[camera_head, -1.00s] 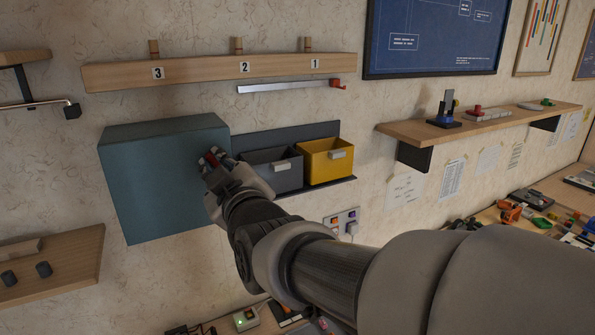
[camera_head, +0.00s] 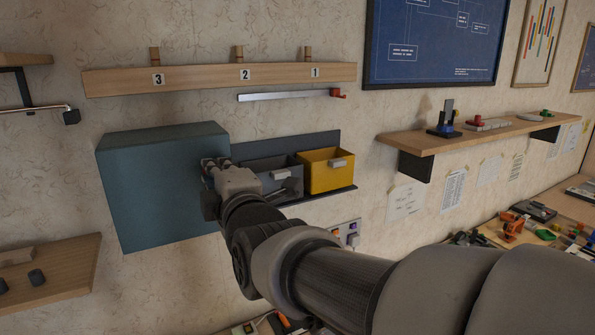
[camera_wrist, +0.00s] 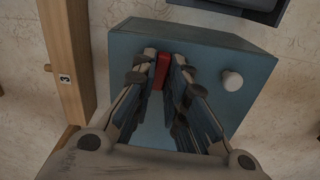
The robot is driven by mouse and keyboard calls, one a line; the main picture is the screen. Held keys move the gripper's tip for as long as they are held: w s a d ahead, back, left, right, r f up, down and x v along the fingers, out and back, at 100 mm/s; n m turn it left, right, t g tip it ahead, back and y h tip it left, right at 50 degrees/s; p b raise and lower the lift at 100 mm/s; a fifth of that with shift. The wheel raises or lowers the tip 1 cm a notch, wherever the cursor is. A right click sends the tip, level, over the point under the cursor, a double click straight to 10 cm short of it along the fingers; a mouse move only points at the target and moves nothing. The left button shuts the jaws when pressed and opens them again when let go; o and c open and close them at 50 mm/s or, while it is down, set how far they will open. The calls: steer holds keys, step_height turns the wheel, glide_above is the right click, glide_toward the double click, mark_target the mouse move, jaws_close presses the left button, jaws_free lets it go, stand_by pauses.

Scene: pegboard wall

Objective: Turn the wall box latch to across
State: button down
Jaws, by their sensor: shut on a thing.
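The wall box (camera_head: 160,200) is a teal box on the wall at the left in the head view. Its front face (camera_wrist: 215,65) fills the middle of the wrist view. The red latch (camera_wrist: 162,70) sits on that face, between my fingers. Its visible part runs up and down in the wrist picture, but the fingers hide its sides, so its exact angle is unclear. My gripper (camera_wrist: 163,62) is shut on the latch. In the head view my gripper (camera_head: 212,166) is at the box's right side, and the latch is hidden there.
A pale round knob (camera_wrist: 232,81) sticks out of the box face near the latch. A grey bin (camera_head: 268,170) and a yellow bin (camera_head: 326,175) stand just right of my gripper. A numbered wooden rail (camera_head: 200,78) runs above the box.

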steer(key=shift+n, duration=0.6)
steer(key=c, duration=1.6)
jaws_free()
steer(key=v, duration=1.2)
